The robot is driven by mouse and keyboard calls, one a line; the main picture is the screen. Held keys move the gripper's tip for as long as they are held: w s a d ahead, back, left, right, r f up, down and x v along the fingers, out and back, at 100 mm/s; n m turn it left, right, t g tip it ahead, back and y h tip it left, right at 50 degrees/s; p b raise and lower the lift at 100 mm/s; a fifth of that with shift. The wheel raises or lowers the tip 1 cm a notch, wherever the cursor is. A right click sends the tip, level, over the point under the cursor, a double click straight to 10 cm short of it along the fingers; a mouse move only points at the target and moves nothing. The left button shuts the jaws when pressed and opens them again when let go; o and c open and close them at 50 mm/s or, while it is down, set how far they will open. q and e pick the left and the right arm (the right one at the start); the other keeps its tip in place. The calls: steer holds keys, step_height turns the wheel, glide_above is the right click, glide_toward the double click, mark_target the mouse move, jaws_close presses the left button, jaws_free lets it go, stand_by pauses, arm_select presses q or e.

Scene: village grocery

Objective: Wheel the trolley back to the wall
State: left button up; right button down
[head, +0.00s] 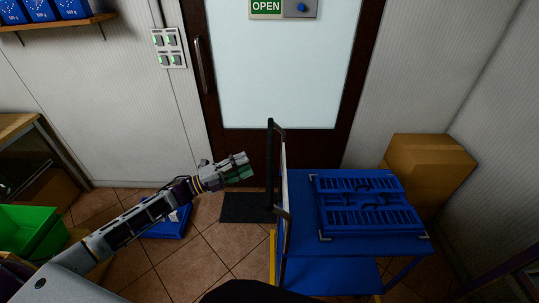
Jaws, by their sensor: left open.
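The trolley (303,246) is a blue cart with an upright dark handle frame (270,165) on its left side. It stands in front of the door, right of centre. A blue slatted crate (368,203) rests on its top deck. My left gripper (245,167) is open and empty. In the picture it is a short way left of the handle, with a gap between them. My right gripper is not in view.
A door (285,75) with an OPEN sign stands behind, a dark mat (245,208) before it. A cardboard box (428,165) is at the right wall. A blue item (168,222) lies on the floor beyond my left arm. A green crate (32,228) is at left.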

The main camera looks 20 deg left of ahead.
mark_target(270, 155)
arm_select(q)
steer(key=p+x, duration=0.1)
steer(key=x, duration=0.8)
steer(key=shift+w+d+r, duration=0.1)
steer(key=shift+w+d, duration=0.1)
steer(key=shift+d, duration=0.1)
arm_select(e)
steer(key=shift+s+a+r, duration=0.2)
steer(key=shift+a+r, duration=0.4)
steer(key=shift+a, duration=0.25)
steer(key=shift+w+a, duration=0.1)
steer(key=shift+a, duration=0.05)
arm_select(q)
steer(key=shift+d, duration=0.1)
jaws_close()
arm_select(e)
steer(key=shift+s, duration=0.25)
